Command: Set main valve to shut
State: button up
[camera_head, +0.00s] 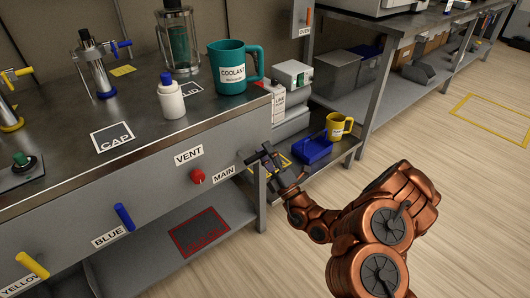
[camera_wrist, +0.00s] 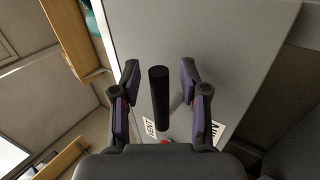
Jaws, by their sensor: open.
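The main valve's black bar handle (camera_wrist: 159,98) stands out from the grey bench front in the wrist view. My gripper (camera_wrist: 160,85) is open, with one finger on each side of the handle and a visible gap to both. In the head view my gripper (camera_head: 262,160) is at the right end of the bench front, beside the MAIN label (camera_head: 223,173). There I cannot clearly tell the handle from my dark fingers. The MAIN label also shows partly in the wrist view (camera_wrist: 218,131).
A red knob (camera_head: 198,176) sits under the VENT label (camera_head: 188,156), left of my gripper. A blue handle (camera_head: 124,216) and a yellow handle (camera_head: 32,264) are farther left. A blue tray (camera_head: 314,150) and yellow mug (camera_head: 338,127) are on a low shelf behind my gripper.

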jog(key=v, duration=1.2)
dwell(0.3)
